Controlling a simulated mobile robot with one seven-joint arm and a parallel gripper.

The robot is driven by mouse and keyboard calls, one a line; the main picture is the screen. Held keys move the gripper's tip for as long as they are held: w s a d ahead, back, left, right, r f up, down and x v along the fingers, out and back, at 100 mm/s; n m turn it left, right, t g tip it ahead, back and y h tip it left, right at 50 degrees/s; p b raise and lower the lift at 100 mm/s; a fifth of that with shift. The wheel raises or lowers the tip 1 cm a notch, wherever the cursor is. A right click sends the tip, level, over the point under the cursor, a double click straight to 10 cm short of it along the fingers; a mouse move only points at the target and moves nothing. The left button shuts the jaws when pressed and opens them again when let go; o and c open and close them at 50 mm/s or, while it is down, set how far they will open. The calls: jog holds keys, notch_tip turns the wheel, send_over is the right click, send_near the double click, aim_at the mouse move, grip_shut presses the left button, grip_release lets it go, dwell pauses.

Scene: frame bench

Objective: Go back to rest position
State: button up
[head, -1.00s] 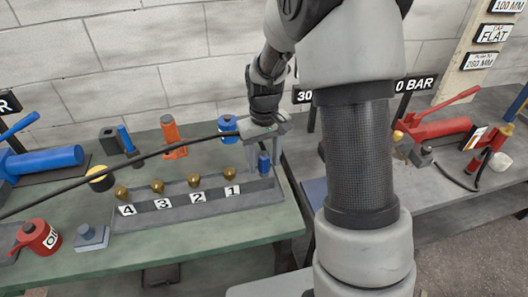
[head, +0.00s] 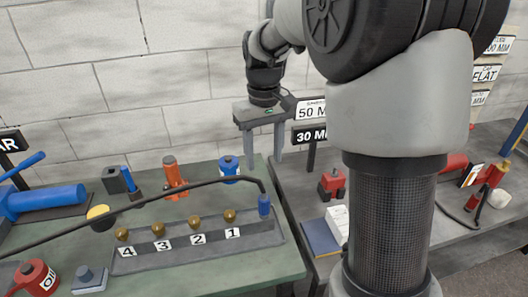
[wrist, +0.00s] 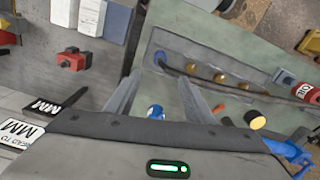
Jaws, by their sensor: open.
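My gripper (head: 264,148) is open and empty, held up in front of the block wall above the back of the bench. In the wrist view, its two fingers (wrist: 160,95) are spread with nothing between them. Below it, the blue end (head: 264,205) of a black hose (head: 180,189) stands at the right end of the numbered grey rack (head: 268,240), beside position 1. The gripper is clear of the hose and the rack. Several brass fittings (head: 229,216) stand in a row along the rack.
A blue canister (head: 229,168) and an orange bottle jack (head: 173,175) stand behind the rack. A red oil can (head: 36,277) is at front left. Signs (head: 311,111) stand close right of my gripper. A second bench (head: 310,180) on the right holds a red block (head: 332,184).

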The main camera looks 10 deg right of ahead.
jog(key=shift+r, duration=0.1)
jog(key=s+r+m+t+p, duration=0.1)
jog(key=s+r+p, duration=0.3)
jog(key=s+r, duration=0.4)
jog(key=s+r+m+t+p, duration=0.1)
jog(key=s+r+t+p, duration=0.3)
jog(key=s+r, duration=0.4)
jog(key=s+p, duration=0.1)
jog(key=s, duration=0.4)
jog(key=shift+t, duration=0.3)
jog(key=shift+r, duration=0.1)
dwell(0.4)
